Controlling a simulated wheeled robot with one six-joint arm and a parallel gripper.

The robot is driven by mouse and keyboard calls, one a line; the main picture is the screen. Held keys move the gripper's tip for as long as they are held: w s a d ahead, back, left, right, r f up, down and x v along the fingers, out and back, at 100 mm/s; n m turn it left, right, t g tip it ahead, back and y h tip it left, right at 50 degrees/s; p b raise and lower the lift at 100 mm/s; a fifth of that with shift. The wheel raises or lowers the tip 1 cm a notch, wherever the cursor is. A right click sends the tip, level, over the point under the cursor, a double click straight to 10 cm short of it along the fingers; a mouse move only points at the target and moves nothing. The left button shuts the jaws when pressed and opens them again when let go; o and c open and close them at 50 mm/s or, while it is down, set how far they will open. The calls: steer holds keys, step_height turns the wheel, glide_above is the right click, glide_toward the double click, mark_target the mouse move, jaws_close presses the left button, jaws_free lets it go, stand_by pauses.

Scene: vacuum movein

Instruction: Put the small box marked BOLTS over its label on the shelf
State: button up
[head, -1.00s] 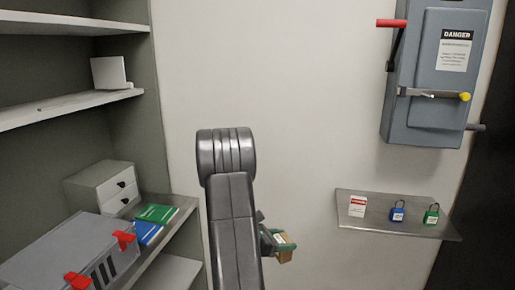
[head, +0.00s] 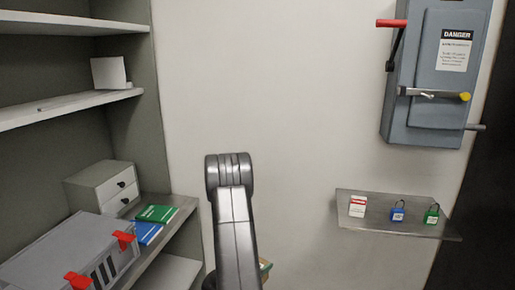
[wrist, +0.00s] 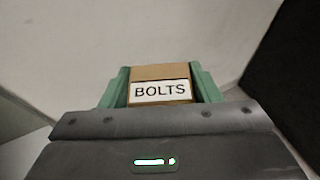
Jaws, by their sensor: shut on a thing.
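The small cardboard box marked BOLTS (wrist: 160,84) is held between the green fingers of my gripper (wrist: 162,82) in the wrist view. Its white label faces the camera. In the head view only a small bit of the box and gripper (head: 265,267) shows at the bottom, mostly hidden behind my arm. The shelf unit (head: 180,205) stands at the left, apart from the gripper. I cannot make out a BOLTS label on it.
A grey case with red latches (head: 70,255), green and blue books (head: 155,213) and a small drawer unit (head: 103,187) fill the lower shelf. A wall ledge (head: 385,225) with padlocks and a grey electrical box (head: 435,75) are at the right.

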steer(key=shift+s+a+n+t+y, duration=0.15)
steer(key=shift+s+n+t+y, duration=0.2)
steer(key=shift+n+y, duration=0.4)
steer(key=shift+w+r, duration=0.15)
step_height(320, 180, up, 12)
steer(key=w+n+t+y, duration=0.1)
steer(key=w+n+y, duration=0.1)
steer(key=y, duration=0.1)
steer(key=shift+w, duration=0.15)
